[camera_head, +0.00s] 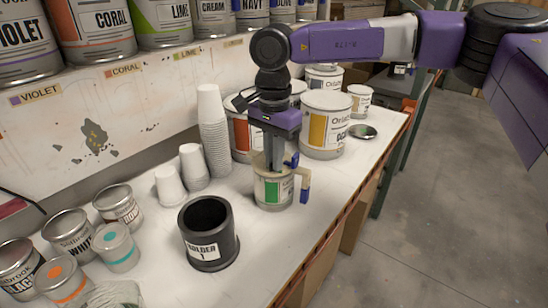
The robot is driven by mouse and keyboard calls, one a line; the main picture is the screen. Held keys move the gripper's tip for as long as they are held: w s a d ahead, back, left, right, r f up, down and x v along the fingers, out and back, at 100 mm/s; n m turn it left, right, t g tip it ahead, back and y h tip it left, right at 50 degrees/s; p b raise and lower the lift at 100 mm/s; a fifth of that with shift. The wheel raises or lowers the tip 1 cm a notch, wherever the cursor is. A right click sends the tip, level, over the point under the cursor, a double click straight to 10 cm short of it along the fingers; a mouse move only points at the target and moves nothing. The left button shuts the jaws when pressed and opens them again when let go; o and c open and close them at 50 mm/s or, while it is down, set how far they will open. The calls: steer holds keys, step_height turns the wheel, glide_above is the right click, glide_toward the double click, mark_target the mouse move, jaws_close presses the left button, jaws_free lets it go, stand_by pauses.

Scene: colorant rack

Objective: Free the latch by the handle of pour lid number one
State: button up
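A small can with a green-and-white label (272,191) stands on the bench beneath my gripper (274,166). At its top right is a fitting with a beige bent handle-like piece (301,174) and blue parts (304,196); it appears to be the pour lid, but I read no number on it. My gripper points down, with its grey fingers at the can's top beside the fitting. The fingers overlap in this view, so their gap and any contact are unclear. The latch cannot be made out. A black open holder marked "HOLDER 1" (207,250) stands front left of the can.
Stacked white cups (212,130) stand left of my gripper. Larger paint cans (325,125) stand close behind it, with a loose round lid (362,131) to their right. Small tins (118,247) fill the front left. The bench right of the holder is clear to its edge.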

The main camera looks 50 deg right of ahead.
steer(key=shift+o, duration=0.3)
steer(key=shift+r+b, duration=0.35)
steer(key=shift+r, duration=3.55)
